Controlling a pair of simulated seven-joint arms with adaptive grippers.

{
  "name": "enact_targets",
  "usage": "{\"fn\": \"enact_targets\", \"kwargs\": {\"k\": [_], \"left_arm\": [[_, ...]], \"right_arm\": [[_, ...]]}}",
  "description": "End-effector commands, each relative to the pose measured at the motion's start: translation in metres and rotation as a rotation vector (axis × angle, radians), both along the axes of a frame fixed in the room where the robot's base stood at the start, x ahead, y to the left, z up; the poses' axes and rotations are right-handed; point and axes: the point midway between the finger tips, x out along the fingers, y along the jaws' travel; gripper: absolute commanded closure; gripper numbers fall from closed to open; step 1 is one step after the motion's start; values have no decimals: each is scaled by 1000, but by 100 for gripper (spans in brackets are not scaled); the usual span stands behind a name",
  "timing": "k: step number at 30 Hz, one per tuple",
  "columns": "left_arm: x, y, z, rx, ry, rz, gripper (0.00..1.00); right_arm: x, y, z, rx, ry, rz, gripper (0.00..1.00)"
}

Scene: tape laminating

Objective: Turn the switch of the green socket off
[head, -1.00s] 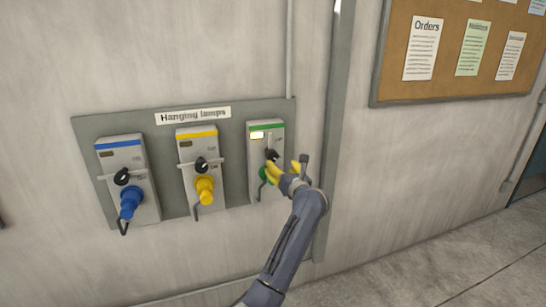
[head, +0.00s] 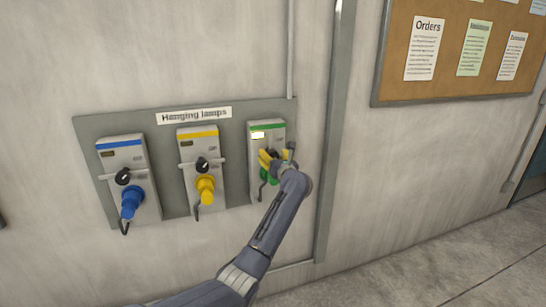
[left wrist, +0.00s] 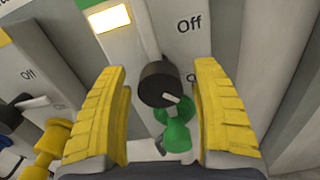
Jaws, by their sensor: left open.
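The green socket (head: 266,135) is the rightmost of three on the wall panel, with a green stripe and a lit indicator window. Its black rotary switch (left wrist: 157,84) with a white pointer line shows in the left wrist view, with an "Off" label up and to its right. The pointer slants down and to the right. The green plug (left wrist: 176,129) sits just below the switch. My left gripper (head: 270,160) is open at the green socket; its yellow fingers stand on either side of the switch, with visible gaps. My right gripper is not in view.
The yellow socket (head: 199,150) and blue socket (head: 122,158), each with a plug, are on the same grey panel (head: 88,130) to the left. A vertical grey post (head: 333,130) stands close to the right. A notice board (head: 455,85) hangs at upper right.

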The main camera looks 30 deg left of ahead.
Motion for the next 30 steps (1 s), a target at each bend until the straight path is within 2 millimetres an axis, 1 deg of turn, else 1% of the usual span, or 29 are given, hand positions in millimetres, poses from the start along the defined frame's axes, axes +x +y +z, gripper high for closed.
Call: {"fn": "enact_targets", "kwargs": {"k": [5, 6, 22, 23, 30], "left_arm": [[0, 0, 0, 0, 0, 0, 35], [0, 0, 0, 0, 0, 0, 37], [0, 0, 0, 0, 0, 0, 99], [0, 0, 0, 0, 0, 0, 100], [0, 0, 0, -5, -6, 1, 100]], "right_arm": [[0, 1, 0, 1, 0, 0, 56], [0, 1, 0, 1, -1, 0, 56], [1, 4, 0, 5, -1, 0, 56], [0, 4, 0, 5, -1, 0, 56], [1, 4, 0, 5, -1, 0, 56]]}}
